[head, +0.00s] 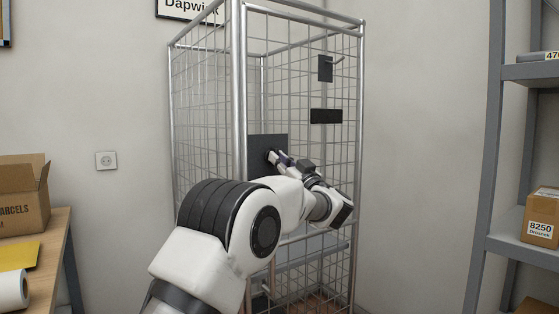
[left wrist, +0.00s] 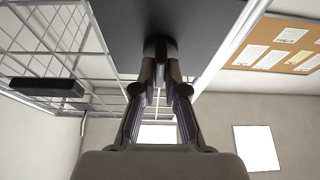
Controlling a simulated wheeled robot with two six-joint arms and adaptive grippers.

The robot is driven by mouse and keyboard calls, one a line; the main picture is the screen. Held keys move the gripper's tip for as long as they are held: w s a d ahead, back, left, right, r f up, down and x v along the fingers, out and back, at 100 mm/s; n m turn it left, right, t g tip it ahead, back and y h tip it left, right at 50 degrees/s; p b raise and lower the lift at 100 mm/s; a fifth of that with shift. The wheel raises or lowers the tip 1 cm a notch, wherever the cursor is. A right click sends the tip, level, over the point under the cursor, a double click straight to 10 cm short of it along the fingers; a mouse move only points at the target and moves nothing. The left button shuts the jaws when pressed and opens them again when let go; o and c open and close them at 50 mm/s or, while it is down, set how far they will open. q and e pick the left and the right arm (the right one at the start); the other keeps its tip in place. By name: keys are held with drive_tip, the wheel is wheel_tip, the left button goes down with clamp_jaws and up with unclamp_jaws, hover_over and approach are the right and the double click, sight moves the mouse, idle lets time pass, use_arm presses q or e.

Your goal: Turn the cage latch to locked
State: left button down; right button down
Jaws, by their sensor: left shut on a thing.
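The wire cage (head: 237,90) stands in the middle of the head view. A dark square latch plate (head: 257,145) is fixed on its front, beside the left post. My left gripper (head: 275,157) reaches this plate. In the left wrist view, my left gripper (left wrist: 160,78) is shut on a small dark round latch knob (left wrist: 158,45) that stands out from the dark plate (left wrist: 195,22). The fingers partly hide the knob, and I cannot read which way it is turned. My right gripper is in neither view.
A black bar (head: 326,116) and a small dark plate (head: 325,68) sit higher on the cage. A table with an open carton (head: 22,205) is at left. A grey shelf (head: 525,72) with a box (head: 541,215) is at right.

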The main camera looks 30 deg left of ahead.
use_arm(q)
drive_tip(key=shift+w+r+n+g+h+p, duration=0.1)
drive_tip(key=shift+n+g+h+p, duration=0.4)
drive_tip(key=shift+n+g+p, duration=2.2)
drive_tip(key=shift+n+g+h+p, duration=0.1)
drive_tip(key=shift+n+h+p, duration=0.75)
drive_tip(key=shift+n, duration=3.85)
drive_tip(key=shift+w+r+n+g+h+p, duration=0.15)
drive_tip(key=shift+n+g+p, duration=1.25)
drive_tip(key=shift+n+p, duration=1.6)
drive_tip(key=shift+s+f+n+b, duration=0.1)
drive_tip(key=shift+n+b, duration=0.6)
drive_tip(key=shift+n, duration=0.2)
drive_tip(key=c, duration=1.2)
unclamp_jaws()
drive_tip(key=d, duration=0.7)
drive_tip(key=shift+d, duration=0.25)
